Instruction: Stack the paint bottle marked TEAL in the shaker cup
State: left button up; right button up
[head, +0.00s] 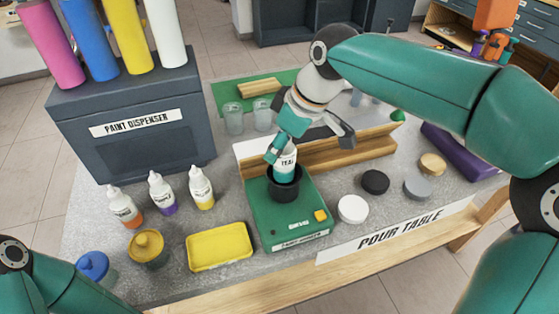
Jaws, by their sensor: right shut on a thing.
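The paint bottle marked TEAL (286,164) is upright, with a white label and teal paint showing. Its lower part is inside the rim of the black shaker cup (284,191), and I cannot tell whether it rests on the cup's bottom. The cup stands on a green device (287,222) with a yellow button. My right gripper (283,150) comes down from above and is shut on the bottle's upper part, hiding its top. Part of my left arm shows at the lower left, but its gripper is out of view.
Bottles with orange (125,207), purple (162,193) and yellow (201,187) paint stand at left, before the paint dispenser (135,125). A yellow tray (219,247) lies in front. A wooden ledge (335,154) stands behind the cup. Round pucks (353,209) lie to the right.

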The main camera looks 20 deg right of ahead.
aim_at(280, 159)
jog(key=shift+f+b, duration=0.3)
jog(key=shift+f, duration=1.8)
jog(key=shift+f, duration=0.1)
jog(key=shift+f, duration=0.15)
jog(key=o, duration=1.2)
jog(key=shift+r, duration=0.4)
jog(key=p+v, duration=0.1)
jog(key=v, duration=1)
jog(key=shift+s+d+r, duration=0.1)
jog(key=shift+r, duration=0.25)
